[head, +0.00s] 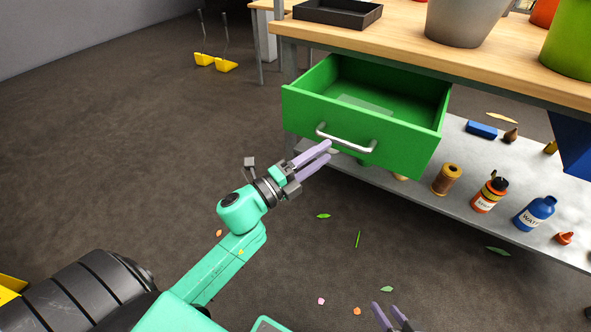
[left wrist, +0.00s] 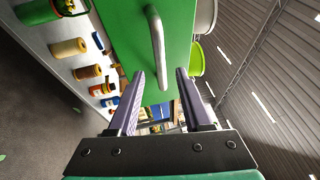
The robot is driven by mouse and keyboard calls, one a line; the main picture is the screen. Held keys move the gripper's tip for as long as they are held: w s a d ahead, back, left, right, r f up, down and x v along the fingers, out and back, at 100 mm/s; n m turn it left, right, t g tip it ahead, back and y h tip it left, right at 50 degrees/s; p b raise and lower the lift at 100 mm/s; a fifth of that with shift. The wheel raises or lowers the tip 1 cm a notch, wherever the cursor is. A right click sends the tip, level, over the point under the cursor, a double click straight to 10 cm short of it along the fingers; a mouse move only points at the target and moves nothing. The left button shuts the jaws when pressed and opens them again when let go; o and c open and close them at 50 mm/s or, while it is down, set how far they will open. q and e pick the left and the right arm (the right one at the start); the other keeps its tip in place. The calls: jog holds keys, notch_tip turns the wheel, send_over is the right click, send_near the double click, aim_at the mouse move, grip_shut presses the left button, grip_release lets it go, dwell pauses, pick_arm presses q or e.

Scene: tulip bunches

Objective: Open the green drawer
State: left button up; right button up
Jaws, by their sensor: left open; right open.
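The green drawer (head: 378,99) is pulled well out from under the wooden bench, and its inside shows, with a pale flat piece lying in it. Its silver bar handle (head: 346,140) is on the front face. My left gripper (head: 328,152) is open and empty, just in front of and slightly below the handle's left end. In the left wrist view the handle (left wrist: 157,48) lies beyond the fingertips, apart from them, and the drawer front (left wrist: 125,25) fills the upper middle. My right gripper (head: 392,318) shows only by its fingertips at the bottom edge.
The wooden bench top (head: 400,40) carries a black tray (head: 337,12), a grey pot (head: 466,20) and a green pot (head: 571,40). The lower shelf (head: 462,211) holds twine, bottles and small items. Leaves and petals lie on the floor, which is open at left.

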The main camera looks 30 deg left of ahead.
pick_arm(q)
jog(key=v, duration=0.8)
pick_arm(e)
jog(key=shift+w+d+r, duration=0.3)
jog(key=shift+d+r, duration=0.05)
jog(key=shift+d, duration=0.05)
pick_arm(q)
jog(key=shift+s, duration=0.15)
pick_arm(e)
jog(key=shift+s+a+f, duration=0.1)
jog(key=shift+s, duration=0.05)
